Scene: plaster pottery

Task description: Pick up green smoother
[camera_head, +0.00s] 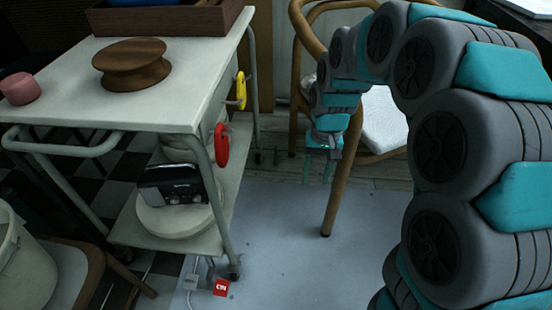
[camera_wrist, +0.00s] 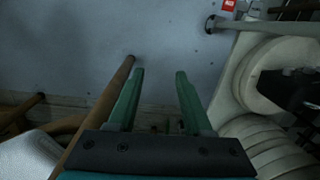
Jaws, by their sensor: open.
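I cannot make out a green smoother in either view. My gripper (camera_head: 319,176) hangs low at the end of my arm, to the right of the white trolley and beside the wooden chair in the head view. Its two green fingers also show in the wrist view (camera_wrist: 160,76), where they are spread apart with nothing between them.
The trolley (camera_head: 175,108) carries a wooden turntable (camera_head: 133,65), a pink round piece (camera_head: 20,88) and a wooden tray (camera_head: 165,20). Yellow (camera_head: 241,91) and red (camera_head: 221,146) tools hang from its side. A chair (camera_head: 334,190) stands right. Pale floor (camera_head: 290,250) is open.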

